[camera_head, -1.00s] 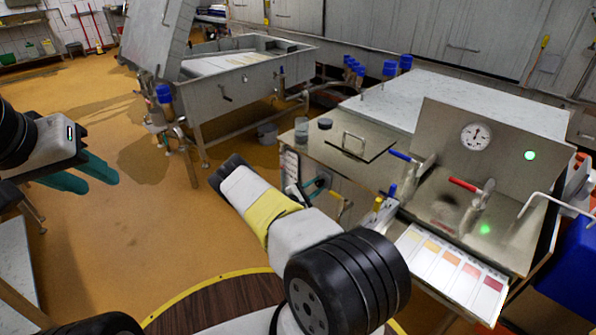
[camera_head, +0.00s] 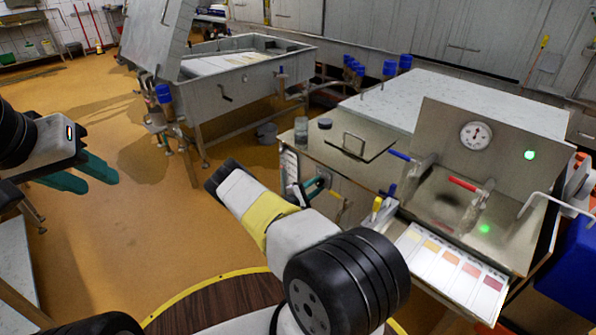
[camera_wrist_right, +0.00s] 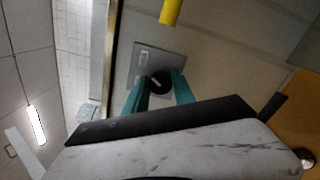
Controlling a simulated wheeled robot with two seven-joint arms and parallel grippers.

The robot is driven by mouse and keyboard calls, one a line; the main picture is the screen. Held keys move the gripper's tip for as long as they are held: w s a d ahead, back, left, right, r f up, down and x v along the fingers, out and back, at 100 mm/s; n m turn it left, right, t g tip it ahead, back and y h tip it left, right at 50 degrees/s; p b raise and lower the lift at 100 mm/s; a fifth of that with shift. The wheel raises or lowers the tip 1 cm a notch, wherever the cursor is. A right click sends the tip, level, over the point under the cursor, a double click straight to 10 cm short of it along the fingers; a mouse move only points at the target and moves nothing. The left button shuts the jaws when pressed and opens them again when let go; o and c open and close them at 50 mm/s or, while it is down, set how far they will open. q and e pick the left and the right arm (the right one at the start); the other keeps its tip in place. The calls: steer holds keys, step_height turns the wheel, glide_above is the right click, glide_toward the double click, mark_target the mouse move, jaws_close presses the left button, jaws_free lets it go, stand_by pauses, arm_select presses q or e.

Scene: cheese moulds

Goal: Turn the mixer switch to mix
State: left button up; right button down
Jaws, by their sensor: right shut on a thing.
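The mixer switch (camera_wrist_right: 159,82) is a round black knob with a pale pointer mark on a grey plate (camera_wrist_right: 150,62), seen in the right wrist view. The teal fingers of my right gripper (camera_wrist_right: 158,88) sit on either side of the knob and are shut on it. In the head view my right gripper (camera_head: 316,187) is at the side of the steel machine (camera_head: 330,165), and the knob is hidden there. My left gripper (camera_head: 88,174) is open and empty over the floor at the left, its two teal fingers apart.
The machine top carries a red-handled valve (camera_head: 464,184), a blue-handled valve (camera_head: 400,156), a dial gauge (camera_head: 476,135) and green lights. A yellow-handled part (camera_wrist_right: 171,11) is close to my right gripper. A steel vat (camera_head: 230,95) stands behind, with open floor at left.

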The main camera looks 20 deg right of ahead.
steer(key=c, duration=1.1)
jaws_free()
steer(key=v, duration=0.8)
steer(key=shift+d, duration=0.1)
